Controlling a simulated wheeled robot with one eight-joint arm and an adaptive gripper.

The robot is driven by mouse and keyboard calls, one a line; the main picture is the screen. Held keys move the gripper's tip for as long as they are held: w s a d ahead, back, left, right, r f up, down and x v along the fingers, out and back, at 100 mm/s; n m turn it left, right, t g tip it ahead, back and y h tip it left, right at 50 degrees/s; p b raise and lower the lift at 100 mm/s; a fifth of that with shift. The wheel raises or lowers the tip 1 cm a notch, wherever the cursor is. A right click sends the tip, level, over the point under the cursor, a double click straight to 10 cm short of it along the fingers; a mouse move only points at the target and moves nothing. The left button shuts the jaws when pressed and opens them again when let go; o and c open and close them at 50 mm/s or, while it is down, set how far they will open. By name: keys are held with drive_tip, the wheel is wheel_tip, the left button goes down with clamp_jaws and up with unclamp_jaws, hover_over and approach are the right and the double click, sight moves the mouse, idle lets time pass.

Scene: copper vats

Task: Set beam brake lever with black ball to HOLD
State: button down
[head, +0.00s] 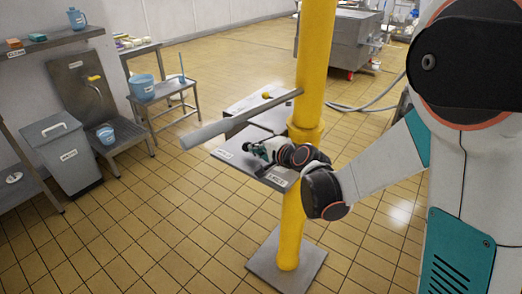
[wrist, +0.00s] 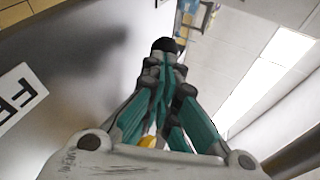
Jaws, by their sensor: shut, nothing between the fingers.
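My gripper (head: 258,150) is shut and empty, reaching past the yellow post over a grey plate (head: 236,160). In the wrist view its fingers (wrist: 165,64) come together. A black ball (wrist: 163,44) shows right at the fingertips; I cannot tell if they touch it. In the head view the ball shows as a small dark spot (head: 247,146) at the gripper's tip. The lever's rod is mostly hidden. One white label (head: 278,182) lies at the plate's near right end, another (head: 224,154) at its left. A label (wrist: 20,98) in the wrist view begins "FR".
A yellow post (head: 313,70) stands close beside my arm on a steel base plate (head: 287,262). A grey bar (head: 235,119) slopes above my gripper, with a yellow ball (head: 267,94) behind it. A grey bin (head: 64,152) and shelves are far left. Open tiled floor surrounds the post.

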sight(250, 143)
drive_tip(key=shift+w+a, duration=1.15)
drive_tip(key=shift+a, duration=0.1)
drive_tip(key=shift+d, duration=0.1)
